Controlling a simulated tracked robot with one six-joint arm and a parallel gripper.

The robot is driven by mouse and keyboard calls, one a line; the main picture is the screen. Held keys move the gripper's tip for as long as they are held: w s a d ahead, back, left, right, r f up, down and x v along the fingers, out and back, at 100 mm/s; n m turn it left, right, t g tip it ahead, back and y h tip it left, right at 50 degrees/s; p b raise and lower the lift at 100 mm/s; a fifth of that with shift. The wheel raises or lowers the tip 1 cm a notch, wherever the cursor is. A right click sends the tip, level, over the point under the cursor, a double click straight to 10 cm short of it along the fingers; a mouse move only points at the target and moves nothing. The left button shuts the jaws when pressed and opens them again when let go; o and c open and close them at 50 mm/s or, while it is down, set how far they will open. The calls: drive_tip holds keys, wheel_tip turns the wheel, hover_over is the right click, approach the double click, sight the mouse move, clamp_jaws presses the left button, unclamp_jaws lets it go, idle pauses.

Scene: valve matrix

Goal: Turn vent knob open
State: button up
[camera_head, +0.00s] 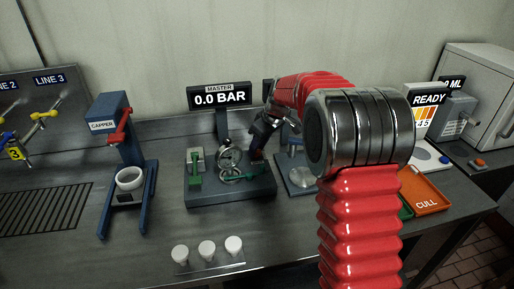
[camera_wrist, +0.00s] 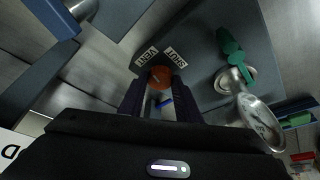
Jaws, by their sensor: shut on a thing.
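The orange-red vent knob (camera_wrist: 159,75) sits on the dark base plate in the wrist view, between two small labels, VENT (camera_wrist: 147,57) and SHUT (camera_wrist: 176,58). My gripper (camera_wrist: 160,92) has its two dark fingers on either side of the knob and is shut on it. A small blue mark shows between the fingers, below the knob. In the head view my gripper (camera_head: 259,140) reaches down at the right end of the master station (camera_head: 225,193); the knob is mostly hidden there. The MASTER display (camera_head: 219,97) reads 0.0 BAR.
A green lever (camera_wrist: 234,58) and a round gauge (camera_wrist: 260,122) stand close to the right of my fingers in the wrist view. The CAPPER stand (camera_head: 122,150) is at left. An orange CULL tray (camera_head: 426,195) is at right.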

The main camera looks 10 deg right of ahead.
drive_tip(key=shift+w+d+n+y, duration=0.1)
drive_tip(key=shift+n+y, duration=0.3)
drive_tip(key=shift+n, duration=0.8)
drive_tip(key=shift+g, duration=0.3)
drive_tip(key=o, duration=1.1)
drive_tip(key=shift+c, duration=0.2)
drive_tip(key=v, duration=1.3)
drive_tip(key=shift+r, duration=0.35)
drive_tip(key=shift+d, duration=0.1)
